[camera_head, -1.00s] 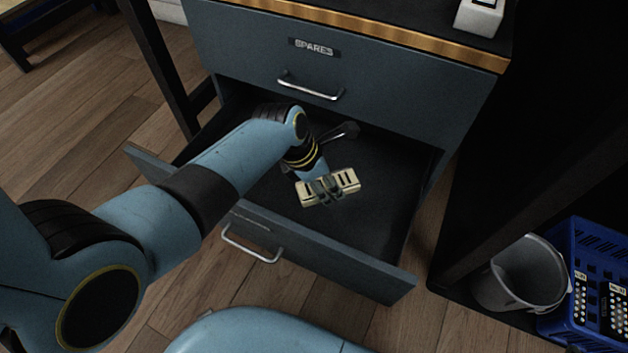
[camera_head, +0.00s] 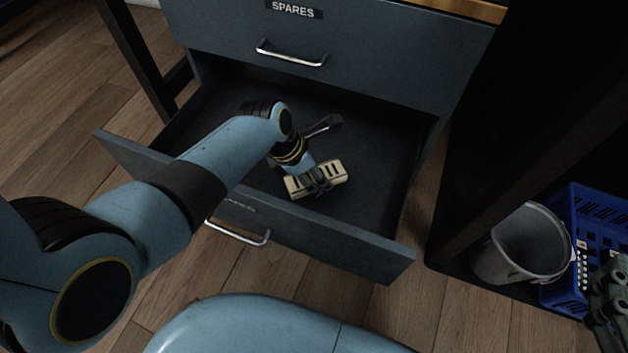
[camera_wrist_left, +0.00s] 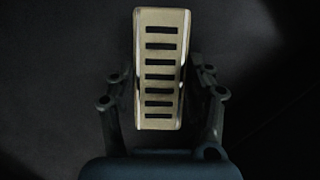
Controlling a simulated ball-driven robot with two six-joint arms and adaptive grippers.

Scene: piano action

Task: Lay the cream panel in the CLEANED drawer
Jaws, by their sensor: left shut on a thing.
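The cream panel (camera_head: 330,173), a small block with a row of dark slots, is between the fingers of my left gripper (camera_head: 318,182). The wrist view shows the panel (camera_wrist_left: 159,65) lengthwise between both fingers (camera_wrist_left: 160,105). Gripper and panel are inside the open lower drawer (camera_head: 365,235), over its dark floor. I cannot tell if the panel touches the floor. The label on this drawer's front is too oblique to read. My right gripper (camera_head: 608,302) shows partly at the right edge, away from the drawer; its jaw opening is unclear.
A dark tool-like object (camera_head: 325,125) lies in the drawer behind my left gripper. The shut SPARES drawer (camera_head: 350,50) is above. My left arm crosses the drawer's left front. A grey bucket (camera_head: 520,245) and a blue crate (camera_head: 590,225) stand right. The drawer floor right of the panel is clear.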

